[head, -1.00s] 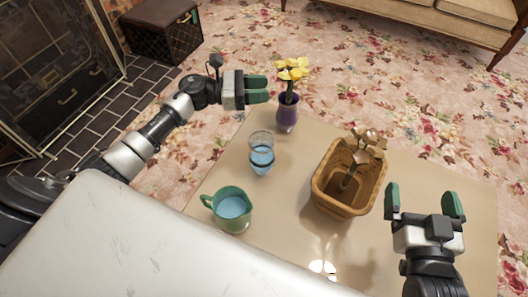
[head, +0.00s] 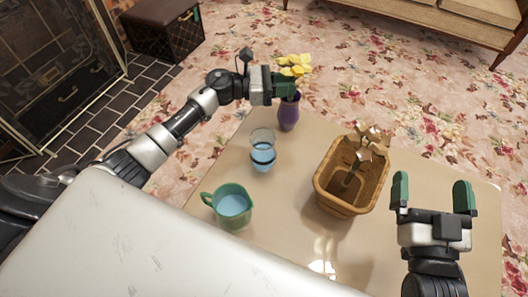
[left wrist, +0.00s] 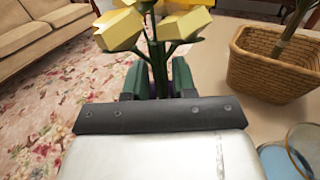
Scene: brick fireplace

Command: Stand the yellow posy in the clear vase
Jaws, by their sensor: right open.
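The yellow posy (head: 296,66) stands in a purple vase (head: 288,113) at the table's far corner. Its yellow blooms (left wrist: 120,28) and green stems show large in the left wrist view. My left gripper (head: 285,86) is at the stems just above the purple vase's rim, its fingers on either side of them; it looks open, though the contact is hard to see. The clear vase (head: 262,153), partly filled with blue water, stands nearer on the table. My right gripper (head: 433,192) is open and empty over the table's right side.
A green jug (head: 231,206) of blue water stands in front of the clear vase. A wicker basket (head: 338,204) holding a brownish flower is to the right; it also shows in the left wrist view (left wrist: 268,73). The table's right side (head: 420,175) has bare room.

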